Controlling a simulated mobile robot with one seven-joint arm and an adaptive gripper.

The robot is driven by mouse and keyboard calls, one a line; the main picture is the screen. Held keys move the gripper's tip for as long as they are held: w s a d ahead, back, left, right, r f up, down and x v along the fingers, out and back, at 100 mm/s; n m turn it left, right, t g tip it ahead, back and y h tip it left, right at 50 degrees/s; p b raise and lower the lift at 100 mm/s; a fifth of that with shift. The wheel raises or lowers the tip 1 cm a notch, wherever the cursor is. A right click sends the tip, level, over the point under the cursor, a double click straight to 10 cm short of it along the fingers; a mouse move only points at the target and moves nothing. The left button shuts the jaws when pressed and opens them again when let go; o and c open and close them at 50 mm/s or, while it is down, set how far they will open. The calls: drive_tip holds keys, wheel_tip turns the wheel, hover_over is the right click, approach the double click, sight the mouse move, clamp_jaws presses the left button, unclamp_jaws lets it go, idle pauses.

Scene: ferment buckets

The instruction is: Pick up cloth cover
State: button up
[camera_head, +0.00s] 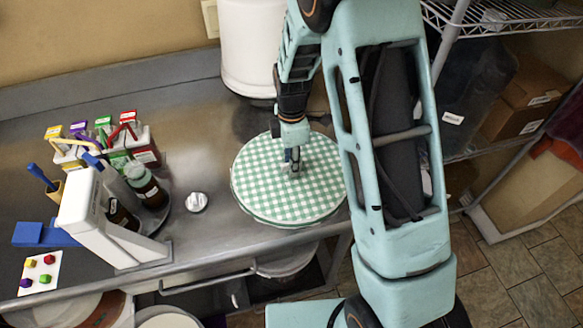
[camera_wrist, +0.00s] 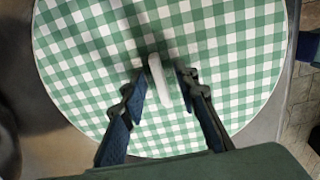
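The cloth cover (camera_head: 265,195) is a round, flat disc with a green and white check, lying on the metal counter. It fills most of the wrist view (camera_wrist: 240,60). A pale, narrow raised grip (camera_wrist: 158,80) stands at its middle. My gripper (camera_head: 292,160) is low over the middle of the cover. In the wrist view my gripper (camera_wrist: 163,85) has its two dark fingers apart, one on each side of the pale grip, with a gap showing on the right. Whether the left fingertip touches the grip I cannot tell.
A white bucket (camera_head: 250,50) stands behind the cover. Left of it are a small white knob (camera_head: 196,202), a dark jar (camera_head: 147,187), a white device (camera_head: 100,220) and a rack of coloured tubes (camera_head: 110,135). A wire shelf (camera_head: 500,22) is at the right. Bare counter lies between.

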drive_tip(key=shift+c, duration=0.3)
clamp_jaws()
drive_tip(key=shift+r, duration=0.1)
